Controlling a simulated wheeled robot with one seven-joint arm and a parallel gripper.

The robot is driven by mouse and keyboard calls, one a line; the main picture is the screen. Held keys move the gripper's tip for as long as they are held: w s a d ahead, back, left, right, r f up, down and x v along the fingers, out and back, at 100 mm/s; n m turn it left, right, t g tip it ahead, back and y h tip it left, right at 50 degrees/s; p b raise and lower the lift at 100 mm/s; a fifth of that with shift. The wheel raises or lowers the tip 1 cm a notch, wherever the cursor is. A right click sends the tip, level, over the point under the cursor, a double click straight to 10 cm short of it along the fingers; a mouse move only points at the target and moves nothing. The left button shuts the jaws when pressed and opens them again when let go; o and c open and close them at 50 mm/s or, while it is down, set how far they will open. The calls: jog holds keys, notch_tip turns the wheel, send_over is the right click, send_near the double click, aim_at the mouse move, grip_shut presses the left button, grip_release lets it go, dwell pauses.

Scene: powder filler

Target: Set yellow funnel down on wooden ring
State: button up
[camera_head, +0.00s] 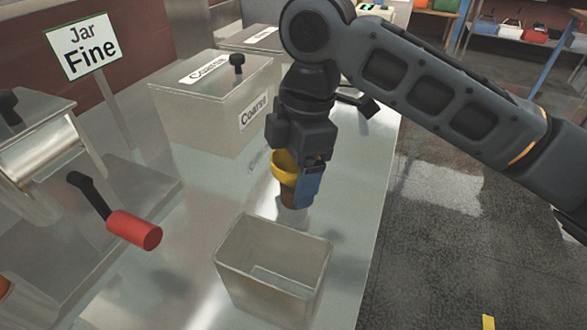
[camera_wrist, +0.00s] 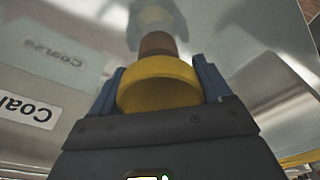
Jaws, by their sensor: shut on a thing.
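The yellow funnel (camera_head: 284,165) is between the blue fingers of my gripper (camera_head: 297,188), which is shut on it. In the wrist view, the funnel's wide yellow rim (camera_wrist: 158,84) sits between both fingers of the gripper (camera_wrist: 161,75). A brown cylindrical piece (camera_wrist: 157,43) shows directly past the yellow rim and also shows below it in the head view (camera_head: 288,195). I cannot tell whether this brown piece is the wooden ring or part of the funnel. No separate wooden ring is clearly visible. The blue finger hides part of the funnel.
An open, empty metal bin (camera_head: 272,262) stands in front of my gripper. A lidded box marked Coarse (camera_head: 215,105) is behind left. A red-handled crank (camera_head: 133,230) and a Jar Fine sign (camera_head: 84,46) are at left. The metal table (camera_head: 352,215) is bare on the right.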

jog(key=o, duration=1)
